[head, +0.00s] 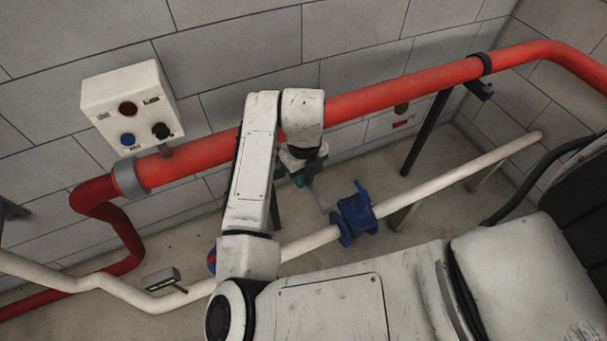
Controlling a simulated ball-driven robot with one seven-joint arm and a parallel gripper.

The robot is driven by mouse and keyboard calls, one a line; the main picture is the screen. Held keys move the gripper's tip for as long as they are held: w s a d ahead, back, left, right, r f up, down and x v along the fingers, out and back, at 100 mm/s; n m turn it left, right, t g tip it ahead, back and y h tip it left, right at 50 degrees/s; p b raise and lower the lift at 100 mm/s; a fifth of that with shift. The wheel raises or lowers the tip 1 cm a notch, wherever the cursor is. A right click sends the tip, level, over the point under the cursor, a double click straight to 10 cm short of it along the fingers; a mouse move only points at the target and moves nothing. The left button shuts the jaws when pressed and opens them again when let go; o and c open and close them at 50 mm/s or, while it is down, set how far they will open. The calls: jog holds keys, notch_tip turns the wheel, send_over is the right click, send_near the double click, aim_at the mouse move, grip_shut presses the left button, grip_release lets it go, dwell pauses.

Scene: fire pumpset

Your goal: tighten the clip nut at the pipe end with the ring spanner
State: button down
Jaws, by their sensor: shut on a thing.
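My gripper (299,178) hangs from the wrist just in front of and below the long red pipe (400,88). It is shut on a thin grey bar (317,194), which looks like the ring spanner and points down to the right. The ring end is too small to make out. A dark clip (481,64) wraps the red pipe towards the right, with a small dark piece sticking out below it. A grey collar (127,179) sits on the pipe at the left. I cannot make out a nut. My gripper is well apart from both clip and collar.
A white pipe (455,178) with a blue valve (355,213) runs low in front of the wall. A white control box (131,107) is above the red pipe at left. A dark post (425,133) stands under the pipe. A small grey block (162,278) is by the white pipe.

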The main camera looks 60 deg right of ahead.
jog(key=shift+w+f+b, duration=0.1)
jog(key=shift+f+b, duration=0.05)
jog(key=shift+b, duration=0.15)
jog(key=shift+f+b, duration=2.1)
jog(key=shift+f, duration=0.25)
jog(key=shift+f+b, duration=1.25)
jog(key=shift+f, duration=0.15)
jog(key=w+a+m+b, duration=0.5)
jog(key=a+m+b, duration=0.1)
jog(key=b, duration=0.3)
jog(key=shift+w+a+f+m, duration=0.15)
jog(key=shift+w+a+m, duration=0.05)
jog(key=shift+m, duration=0.2)
jog(key=b, duration=0.5)
jog(key=shift+w+a+m, duration=0.25)
jog(key=shift+w+m, duration=0.05)
jog(key=shift+w, duration=0.05)
jog(key=shift+b, duration=0.5)
